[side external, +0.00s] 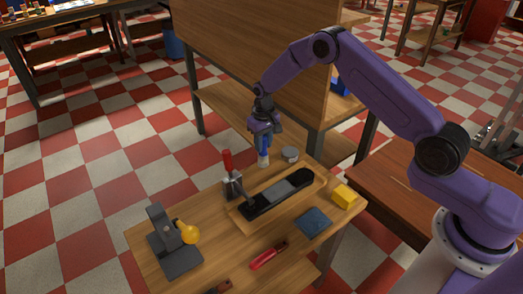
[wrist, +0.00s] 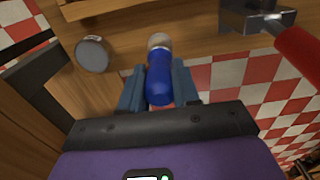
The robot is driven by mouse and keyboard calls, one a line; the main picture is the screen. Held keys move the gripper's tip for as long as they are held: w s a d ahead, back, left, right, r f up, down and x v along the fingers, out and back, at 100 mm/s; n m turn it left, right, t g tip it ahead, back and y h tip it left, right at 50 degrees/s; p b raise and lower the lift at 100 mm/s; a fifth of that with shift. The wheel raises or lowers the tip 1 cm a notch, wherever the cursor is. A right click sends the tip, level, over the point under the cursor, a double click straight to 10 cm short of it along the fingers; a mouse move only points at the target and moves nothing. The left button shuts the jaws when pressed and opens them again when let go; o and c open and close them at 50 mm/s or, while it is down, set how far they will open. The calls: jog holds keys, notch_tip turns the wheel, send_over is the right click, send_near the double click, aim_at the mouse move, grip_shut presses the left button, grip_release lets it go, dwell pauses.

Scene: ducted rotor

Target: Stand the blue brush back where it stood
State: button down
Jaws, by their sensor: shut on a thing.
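The blue brush (side external: 262,146) hangs upright from my gripper (side external: 264,132), its pale end down, over the far edge of the small wooden table. In the wrist view the blue handle (wrist: 159,86) sits between my two fingers (wrist: 160,90), which are shut on it. The pale end overlaps the table edge there; I cannot tell how high it is above the wood. A grey metal holder (side external: 233,187) with a red-handled tool (side external: 227,161) stands left of the brush. It also shows in the wrist view as a grey block (wrist: 250,17).
A round grey tin (side external: 290,154) stands close right of the brush. A wooden tray (side external: 312,191) holds a long black item. A yellow block (side external: 345,195), blue pad (side external: 314,221), red-handled tool (side external: 268,255) and grey stand with yellow knob (side external: 187,233) lie around it. A wooden cabinet (side external: 265,70) rises behind.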

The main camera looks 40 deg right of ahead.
jog(key=shift+w+f, duration=0.45)
jog(key=shift+f, duration=1.6)
jog(key=shift+f, duration=0.2)
jog(key=c, duration=0.8)
grip_release()
jog(key=shift+r, duration=0.15)
notch_tip(320, 180, up, 12)
jog(key=shift+r, duration=0.1)
jog(key=shift+a, duration=0.1)
